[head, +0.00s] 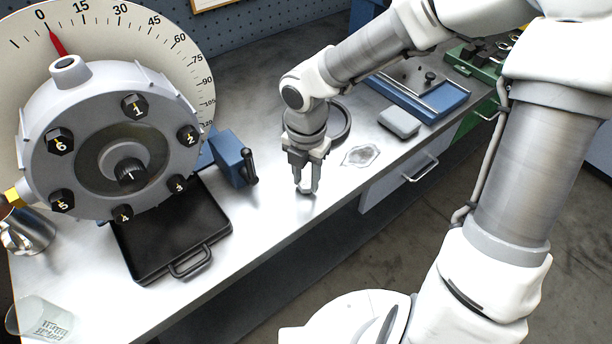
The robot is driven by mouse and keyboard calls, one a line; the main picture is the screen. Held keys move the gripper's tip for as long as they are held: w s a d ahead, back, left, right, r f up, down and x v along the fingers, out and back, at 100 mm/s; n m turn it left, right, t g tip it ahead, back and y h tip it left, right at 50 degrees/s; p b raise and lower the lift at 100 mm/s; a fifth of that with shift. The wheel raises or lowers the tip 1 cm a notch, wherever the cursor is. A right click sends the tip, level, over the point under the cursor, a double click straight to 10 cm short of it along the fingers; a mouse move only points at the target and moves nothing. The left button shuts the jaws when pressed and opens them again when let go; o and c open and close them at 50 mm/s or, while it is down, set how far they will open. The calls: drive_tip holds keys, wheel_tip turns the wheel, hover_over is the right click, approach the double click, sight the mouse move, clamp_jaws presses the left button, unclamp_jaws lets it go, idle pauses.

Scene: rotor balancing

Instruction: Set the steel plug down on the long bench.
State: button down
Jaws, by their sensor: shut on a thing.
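My gripper (306,188) points straight down over the bare steel top of the long bench (262,235), a little back from its front edge. Its fingers are shut on the steel plug (305,190), a small grey piece low between the fingertips. The plug is mostly hidden by the fingers and blends with the bench top. I cannot tell whether it touches the bench or hangs just above it.
Left of my gripper are a blue vise (231,158), a black tray (150,258) and the numbered rotor (110,150) before its dial. A dark ring (346,122), a crumpled cloth (361,155) and a grey box (399,121) lie to the right. The bench front between is clear.

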sight(306, 184)
drive_tip(key=shift+f, duration=0.2)
drive_tip(key=c, duration=0.5)
unclamp_jaws()
drive_tip(key=shift+c, duration=0.2)
drive_tip(key=shift+r, duration=0.1)
wheel_tip(306, 184, up, 13)
drive_tip(key=p, duration=0.5)
drive_tip(key=shift+p, duration=0.4)
